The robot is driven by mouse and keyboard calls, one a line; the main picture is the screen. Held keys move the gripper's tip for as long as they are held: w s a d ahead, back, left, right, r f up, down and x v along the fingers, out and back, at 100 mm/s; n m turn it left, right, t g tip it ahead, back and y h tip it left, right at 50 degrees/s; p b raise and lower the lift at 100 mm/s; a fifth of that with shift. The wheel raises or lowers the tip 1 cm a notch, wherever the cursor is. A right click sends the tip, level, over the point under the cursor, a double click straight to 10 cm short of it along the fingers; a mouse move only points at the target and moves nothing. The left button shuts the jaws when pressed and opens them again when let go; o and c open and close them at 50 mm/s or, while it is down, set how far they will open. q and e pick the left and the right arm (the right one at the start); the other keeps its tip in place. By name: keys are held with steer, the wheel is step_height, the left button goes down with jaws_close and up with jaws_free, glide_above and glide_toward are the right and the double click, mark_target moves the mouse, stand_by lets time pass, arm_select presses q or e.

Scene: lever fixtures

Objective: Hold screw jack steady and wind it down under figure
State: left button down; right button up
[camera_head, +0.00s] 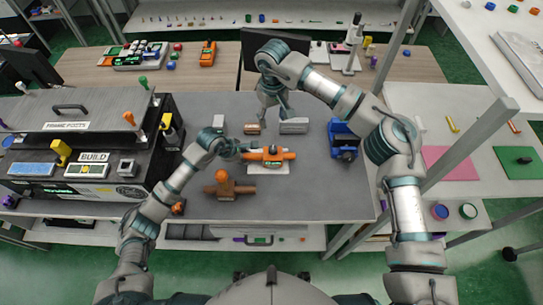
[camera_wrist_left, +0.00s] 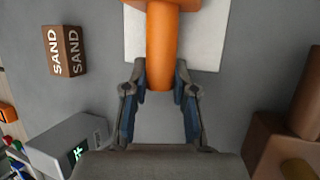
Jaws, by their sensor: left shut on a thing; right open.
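An orange fixture that looks like the screw jack (camera_head: 268,154) sits on a white plate (camera_head: 268,170) on the grey table, with horizontal orange arms and a small dark-and-green patch on its front. My left gripper (camera_head: 243,150) is shut on its left arm. The left wrist view shows the two fingers (camera_wrist_left: 160,92) on either side of the end of that orange bar (camera_wrist_left: 162,45), with the white plate (camera_wrist_left: 210,50) beneath. My right gripper (camera_head: 271,112) is open and empty, pointing down behind the jack, apart from it. The jack's far side is partly hidden.
A brown fixture with an orange ball (camera_head: 222,177) stands in front of the jack. A blue device (camera_head: 344,140) stands right. The table's front right is clear.

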arm_select(q)
steer(key=shift+f, duration=0.1)
steer(key=c, duration=0.9)
jaws_free()
steer(key=shift+o, duration=0.2)
steer(key=shift+a, duration=0.1)
steer(key=v, duration=1.2)
